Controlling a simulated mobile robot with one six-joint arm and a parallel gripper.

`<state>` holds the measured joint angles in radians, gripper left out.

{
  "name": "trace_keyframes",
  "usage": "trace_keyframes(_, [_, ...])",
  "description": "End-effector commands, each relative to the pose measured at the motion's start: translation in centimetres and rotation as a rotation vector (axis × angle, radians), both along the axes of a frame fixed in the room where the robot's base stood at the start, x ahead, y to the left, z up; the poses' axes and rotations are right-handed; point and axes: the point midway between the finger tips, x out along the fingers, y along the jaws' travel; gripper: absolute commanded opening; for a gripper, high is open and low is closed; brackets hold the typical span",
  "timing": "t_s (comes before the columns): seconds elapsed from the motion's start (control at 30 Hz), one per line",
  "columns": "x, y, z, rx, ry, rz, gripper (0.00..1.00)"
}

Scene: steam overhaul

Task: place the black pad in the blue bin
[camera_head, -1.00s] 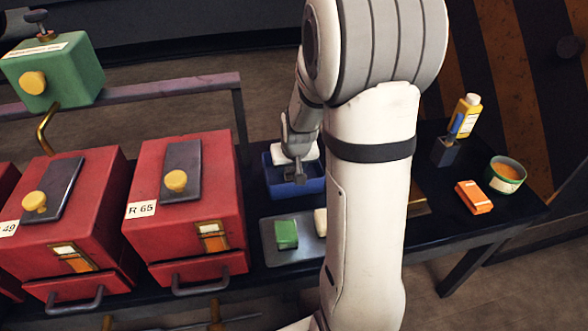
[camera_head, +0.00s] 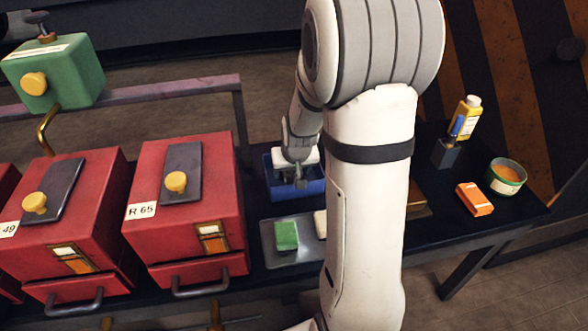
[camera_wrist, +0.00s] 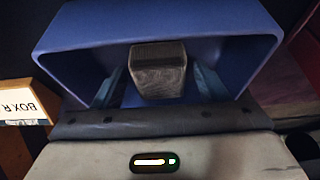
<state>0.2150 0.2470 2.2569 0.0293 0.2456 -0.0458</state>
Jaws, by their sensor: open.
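The blue bin (camera_head: 312,189) stands on the dark bench, just right of the red box labelled R 65. It also fills the upper part of the wrist view (camera_wrist: 70,45). The black pad (camera_wrist: 158,70) shows there as a dark grey block inside the bin. My gripper (camera_wrist: 160,88) is open, with one finger on each side of the pad. I cannot tell if the pad rests on the bin floor. In the head view my gripper (camera_head: 299,180) reaches down into the bin, and the pad is hard to make out.
A grey tray (camera_head: 270,240) in front of the bin holds a green pad (camera_head: 286,235) and a pale pad partly hidden by my arm. An orange block (camera_head: 474,199), an orange-filled tub (camera_head: 506,177) and a yellow bottle (camera_head: 466,118) stand at the right. Red boxes (camera_head: 185,215) flank the left.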

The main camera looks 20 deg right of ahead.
Motion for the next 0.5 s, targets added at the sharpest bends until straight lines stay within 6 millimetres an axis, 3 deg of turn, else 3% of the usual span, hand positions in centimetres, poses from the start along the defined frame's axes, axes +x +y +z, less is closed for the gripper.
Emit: trace_keyframes(0.5, [-3.7, 0.7, 9.4, 0.0, -0.004, -0.002, 0.67])
